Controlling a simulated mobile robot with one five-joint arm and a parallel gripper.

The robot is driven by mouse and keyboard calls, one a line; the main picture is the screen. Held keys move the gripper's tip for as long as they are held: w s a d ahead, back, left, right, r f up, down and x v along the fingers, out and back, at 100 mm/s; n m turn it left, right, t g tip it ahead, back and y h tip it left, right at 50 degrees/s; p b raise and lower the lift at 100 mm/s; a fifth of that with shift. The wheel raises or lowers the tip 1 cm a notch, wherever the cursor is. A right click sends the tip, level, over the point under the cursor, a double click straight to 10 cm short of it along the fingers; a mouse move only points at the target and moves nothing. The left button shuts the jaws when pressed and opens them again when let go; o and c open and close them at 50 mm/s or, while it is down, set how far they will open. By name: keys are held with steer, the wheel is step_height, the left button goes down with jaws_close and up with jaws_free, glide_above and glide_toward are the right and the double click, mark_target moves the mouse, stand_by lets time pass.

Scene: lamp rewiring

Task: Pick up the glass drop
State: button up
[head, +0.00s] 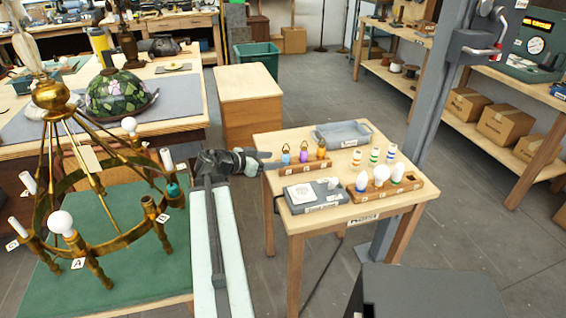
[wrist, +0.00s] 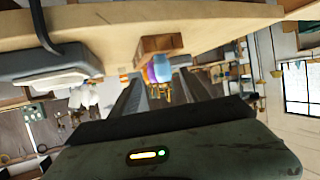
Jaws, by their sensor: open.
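Three glass drops with brass loops stand in a row in a wooden rack (head: 300,168) on the small table: a blue one (head: 285,158), a purple one (head: 303,156) and an amber one (head: 321,150). My gripper (head: 264,160) is at the table's left edge, just left of the blue drop, pointing toward the row. In the wrist view, which looks upside down, the blue drop (wrist: 161,65) shows ahead between the two dark fingers, with the purple one (wrist: 151,75) partly behind it. My gripper (wrist: 160,92) is open, with nothing between its fingertips. The amber drop is mostly hidden there.
On the small table (head: 420,188) are a grey tray (head: 342,133), several striped cylinders, a bulb rack (head: 385,188) and a grey device (head: 314,195) in front of the drops. A brass chandelier (head: 110,240) stands left. A grey post (head: 430,100) rises behind the table's right side.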

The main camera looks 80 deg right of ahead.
mark_target(286, 157)
steer(key=b+x, duration=0.1)
steer(key=x, duration=0.2)
steer(key=b+x, duration=0.1)
steer(key=x, duration=0.3)
steer(key=shift+d, duration=0.4)
steer(key=shift+r, duration=0.15)
steer(key=shift+c, duration=0.2)
jaws_close()
steer(key=shift+r, duration=0.1)
step_height(286, 157, up, 10)
steer(key=p, duration=1)
